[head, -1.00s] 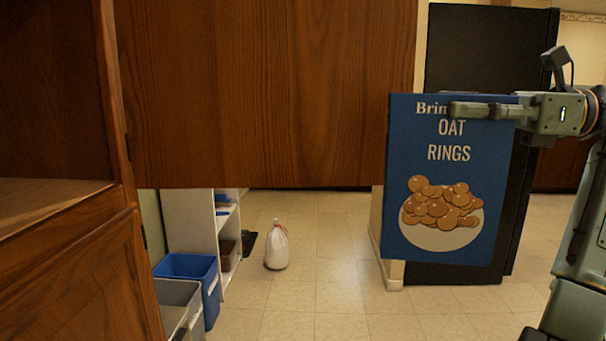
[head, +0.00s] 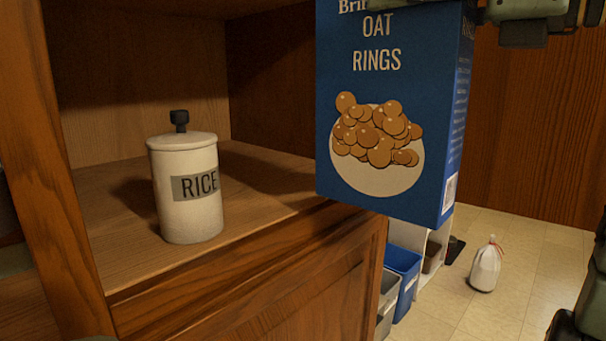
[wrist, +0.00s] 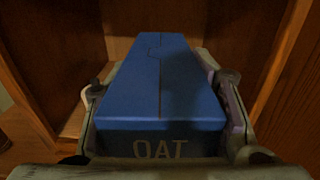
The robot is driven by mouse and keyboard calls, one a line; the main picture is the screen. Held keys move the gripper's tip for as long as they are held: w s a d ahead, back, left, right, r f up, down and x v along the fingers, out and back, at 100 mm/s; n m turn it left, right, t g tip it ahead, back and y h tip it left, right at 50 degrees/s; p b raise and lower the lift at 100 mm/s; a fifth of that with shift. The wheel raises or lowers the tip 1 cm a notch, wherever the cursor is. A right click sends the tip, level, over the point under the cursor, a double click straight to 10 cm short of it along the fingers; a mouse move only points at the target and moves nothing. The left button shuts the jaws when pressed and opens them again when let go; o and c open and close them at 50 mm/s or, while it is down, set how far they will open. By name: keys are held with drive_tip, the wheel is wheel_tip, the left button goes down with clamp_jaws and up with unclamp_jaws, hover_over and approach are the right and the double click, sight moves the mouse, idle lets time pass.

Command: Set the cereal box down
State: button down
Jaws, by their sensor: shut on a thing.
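The blue cereal box (head: 345,185), marked OAT RINGS, hangs upright in the right half of the head view. Its top edge is cut off by the frame. My gripper (wrist: 163,105) is shut on the top of the box, with one finger along each side in the wrist view. In the head view only part of my gripper shows at the top right. The box's lower edge appears in front of the cabinet shelf's right end; I cannot tell whether it touches anything. The box's blue top (wrist: 160,75) fills the middle of the wrist view.
A white RICE canister (head: 188,205) with a dark knob stands on the wooden cabinet shelf (head: 120,262). Shelf space to its right is bare. A wooden post (head: 50,150) edges the shelf at left. Blue (head: 403,270) and grey bins and a white bag (head: 486,268) are on the floor.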

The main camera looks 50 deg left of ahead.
drive_tip(key=s+a+r, duration=0.1)
drive_tip(key=s+a, duration=0.4)
drive_tip(key=s, duration=0.1)
drive_tip(key=w+a+f+p, duration=0.2)
drive_tip(key=w+a+p, duration=0.1)
drive_tip(key=a, duration=0.4)
drive_tip(key=w+a+f+p, duration=0.2)
drive_tip(key=w+a+p, duration=0.2)
drive_tip(key=a, duration=0.3)
drive_tip(key=shift+w+f+t, duration=0.3)
drive_tip(key=shift+w+f, duration=0.05)
drive_tip(key=shift+w, duration=0.3)
drive_tip(key=shift+f, duration=0.15)
drive_tip(key=c, duration=0.6)
unclamp_jaws()
drive_tip(key=shift+o, duration=0.2)
